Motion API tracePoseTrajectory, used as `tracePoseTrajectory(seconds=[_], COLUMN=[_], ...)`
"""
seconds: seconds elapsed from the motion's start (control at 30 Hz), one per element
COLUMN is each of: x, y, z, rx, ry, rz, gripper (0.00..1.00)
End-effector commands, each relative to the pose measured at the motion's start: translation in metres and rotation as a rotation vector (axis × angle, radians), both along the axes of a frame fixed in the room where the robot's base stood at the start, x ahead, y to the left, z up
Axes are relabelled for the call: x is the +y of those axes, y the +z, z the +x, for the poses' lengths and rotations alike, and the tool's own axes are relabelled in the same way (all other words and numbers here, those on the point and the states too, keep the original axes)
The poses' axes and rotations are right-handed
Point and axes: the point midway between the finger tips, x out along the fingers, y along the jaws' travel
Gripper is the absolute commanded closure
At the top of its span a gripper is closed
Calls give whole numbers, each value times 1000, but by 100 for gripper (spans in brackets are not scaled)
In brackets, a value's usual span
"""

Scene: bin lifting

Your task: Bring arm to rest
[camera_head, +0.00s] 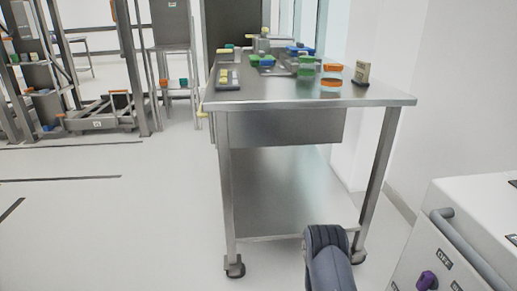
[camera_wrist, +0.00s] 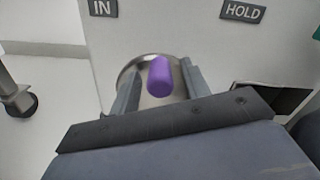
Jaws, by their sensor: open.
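My gripper (camera_wrist: 161,72) is open in the wrist view, with one grey finger on each side of a purple knob (camera_wrist: 160,77). Gaps show between the knob and both fingers, and the gripper holds nothing. The knob sits in front of a round metal plate on a white panel (camera_wrist: 185,30) with labels IN and HOLD. In the head view, a dark grey rounded part of my arm (camera_head: 328,250) shows at the bottom, in front of the cart. My gripper cannot be made out there.
A white cabinet (camera_head: 490,200) with a grey handle (camera_head: 462,243) and a purple knob (camera_head: 427,281) stands at the lower right. A steel cart (camera_head: 300,95) on casters holds several small coloured bins. Shelving racks stand at the far left.

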Motion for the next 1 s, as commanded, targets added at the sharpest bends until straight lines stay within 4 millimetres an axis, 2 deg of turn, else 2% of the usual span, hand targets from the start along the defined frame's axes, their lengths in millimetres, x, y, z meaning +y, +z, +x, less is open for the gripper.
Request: tracePoseTrajectory(seconds=[0.17,0.33,1.0], x=[2,14,106], y=[0,1,1], z=[0,0,-7], rx=[0,1,0], ry=[1,4,5], rz=[0,1,0], gripper=[55,55,55])
